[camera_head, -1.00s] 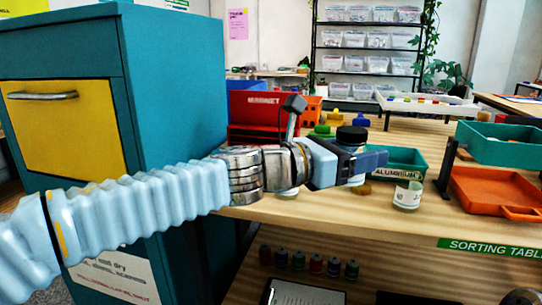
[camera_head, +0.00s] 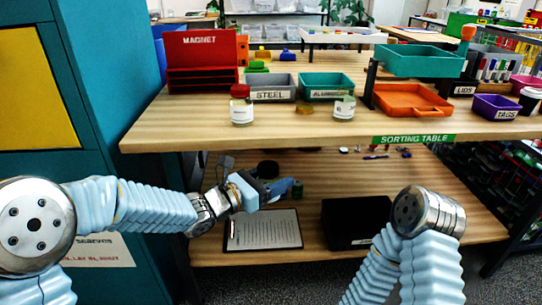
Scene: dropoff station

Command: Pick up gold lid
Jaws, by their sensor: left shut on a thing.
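The gold lid (camera_head: 304,109) lies flat on the sorting table (camera_head: 200,128), in front of the gap between the steel bin and the aluminium bin. A lidless clear jar (camera_head: 344,108) stands to its right and a red-lidded jar (camera_head: 241,106) to its left. My left gripper (camera_head: 268,188) is below the tabletop's front edge, away from the gold lid. It is shut on what looks like a black-lidded jar (camera_head: 268,169); the jaws hide most of its body. My right arm shows at lower right, but its gripper does not show.
The steel bin (camera_head: 271,90), aluminium bin (camera_head: 326,86) and orange tray (camera_head: 410,100) stand behind the jars. The red magnet box (camera_head: 203,62) is at left. A clipboard (camera_head: 265,231) and a black case (camera_head: 357,222) lie on the lower shelf. The tabletop's front strip is mostly clear.

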